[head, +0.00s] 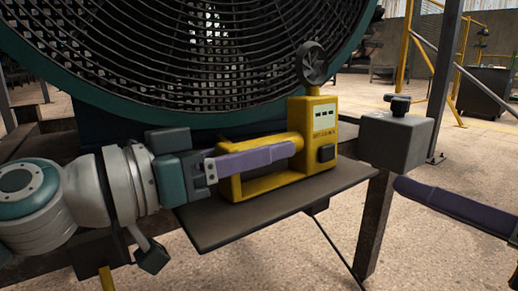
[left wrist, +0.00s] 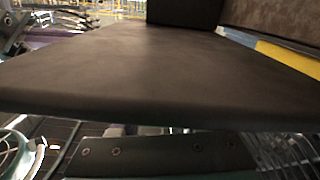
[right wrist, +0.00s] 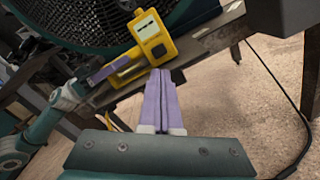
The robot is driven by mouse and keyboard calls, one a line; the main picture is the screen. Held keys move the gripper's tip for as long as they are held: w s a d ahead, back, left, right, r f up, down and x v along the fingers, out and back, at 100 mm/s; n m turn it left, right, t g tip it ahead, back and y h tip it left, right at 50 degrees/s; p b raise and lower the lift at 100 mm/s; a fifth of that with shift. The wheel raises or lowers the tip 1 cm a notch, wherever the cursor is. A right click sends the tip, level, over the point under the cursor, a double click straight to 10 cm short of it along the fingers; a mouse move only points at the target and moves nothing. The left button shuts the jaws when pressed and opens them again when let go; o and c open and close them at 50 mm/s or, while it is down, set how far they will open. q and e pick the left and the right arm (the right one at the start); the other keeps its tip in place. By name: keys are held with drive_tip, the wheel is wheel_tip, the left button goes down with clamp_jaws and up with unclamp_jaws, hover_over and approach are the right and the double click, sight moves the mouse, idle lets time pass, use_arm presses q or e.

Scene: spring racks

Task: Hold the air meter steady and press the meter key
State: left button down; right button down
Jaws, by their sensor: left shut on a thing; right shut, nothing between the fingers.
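The air meter (head: 297,115) is a yellow body with a long handle, a small display and a round black vane wheel on top. It stands upright on a dark shelf (head: 225,225). Its dark square meter key (head: 326,153) is low on the front face. My left gripper (head: 285,150) is shut on the yellow handle, its purple finger along it. My right gripper (head: 415,188) is shut and empty, to the right of the meter and apart from it. In the right wrist view its closed fingers (right wrist: 158,78) point up towards the meter (right wrist: 150,30) and key (right wrist: 159,50).
A large round fan guard (head: 180,60) stands behind the meter. A grey block with a black knob (head: 395,140) is mounted right of the shelf, between the meter and my right gripper in the head view. A dark cable (right wrist: 275,80) hangs at the right. Floor in front is open.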

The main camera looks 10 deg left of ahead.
sight(327, 153)
drive_tip(key=shift+w+a+m+t+h, duration=1)
drive_tip(key=shift+m+h, duration=0.45)
drive_tip(key=shift+h, duration=0.6)
drive_tip(key=shift+w+a+m+t+h, duration=0.75)
drive_tip(key=shift+a+m+t+h, duration=0.45)
drive_tip(key=shift+h, duration=0.9)
drive_tip(key=shift+w+a+m+t+h, duration=0.9)
drive_tip(key=shift+a+m+h, duration=0.3)
drive_tip(key=shift+m+h, duration=0.65)
